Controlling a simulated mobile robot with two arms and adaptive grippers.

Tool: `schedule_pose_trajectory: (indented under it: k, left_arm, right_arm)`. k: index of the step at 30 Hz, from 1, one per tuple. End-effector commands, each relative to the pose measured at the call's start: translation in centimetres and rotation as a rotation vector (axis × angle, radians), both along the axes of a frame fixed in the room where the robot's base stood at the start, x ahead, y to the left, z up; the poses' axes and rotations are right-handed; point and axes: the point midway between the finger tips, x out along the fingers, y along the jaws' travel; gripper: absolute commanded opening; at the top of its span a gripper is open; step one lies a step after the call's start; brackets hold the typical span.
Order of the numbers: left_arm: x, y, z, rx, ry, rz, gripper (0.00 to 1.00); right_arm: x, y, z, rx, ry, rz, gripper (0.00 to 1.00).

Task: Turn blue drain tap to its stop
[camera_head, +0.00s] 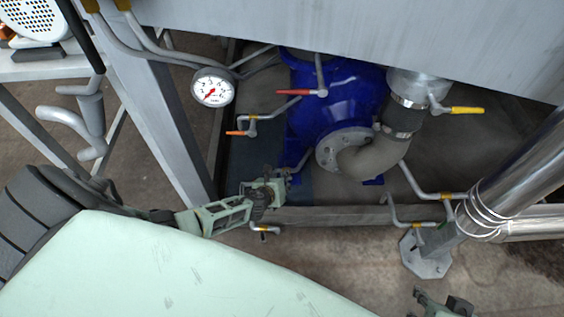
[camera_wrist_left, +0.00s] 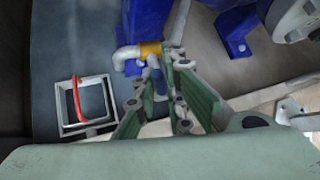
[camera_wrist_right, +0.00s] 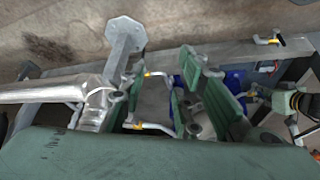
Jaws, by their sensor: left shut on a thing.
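The blue drain tap is low beside the blue pump (camera_head: 345,95). In the left wrist view its yellow-orange collar (camera_wrist_left: 150,49) sits on a grey pipe elbow, and its bluish lever (camera_wrist_left: 156,76) runs down between the fingers of my left gripper (camera_wrist_left: 160,100). My left gripper (camera_head: 278,188) is shut on that lever, which it mostly hides in the head view. The collar also shows beside the gripper in the right wrist view. My right gripper (camera_wrist_right: 180,85) is open and empty, away from the taps; its tips show at the bottom right of the head view (camera_head: 442,303).
Other taps stand around: a red lever (camera_head: 295,92), an orange lever (camera_head: 240,133), a yellow lever (camera_head: 467,110) and a tap below my left gripper (camera_head: 263,229). A gauge (camera_head: 213,88) hangs upper left. A shiny pipe (camera_head: 525,165) blocks the right. A metal panel (camera_head: 370,35) overhangs above.

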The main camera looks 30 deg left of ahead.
Motion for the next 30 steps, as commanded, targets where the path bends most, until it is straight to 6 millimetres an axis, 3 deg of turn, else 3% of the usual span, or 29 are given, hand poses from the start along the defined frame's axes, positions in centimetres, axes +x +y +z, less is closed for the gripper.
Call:
schedule_pose_trajectory:
  k: [4,15,21,30]
  left_arm:
    - [-0.2,0.1,0.1,0.041,0.029,0.003,0.0]
    - [0.0,-0.3,0.1,0.135,0.088,0.004,0.0]
    - [0.1,-0.5,0.2,0.191,0.122,0.003,0.0]
    - [0.3,-0.8,0.1,0.259,0.162,0.003,0.0]
  right_arm:
    - [-4.0,-1.1,-0.4,-0.034,0.168,-0.014,0.3]
    - [-3.7,-1.0,1.3,-0.032,0.158,-0.012,0.3]
    - [-2.7,-0.8,-2.4,-0.032,0.178,-0.01,0.3]
    - [-2.2,-0.7,-6.1,-0.032,0.195,-0.007,0.3]
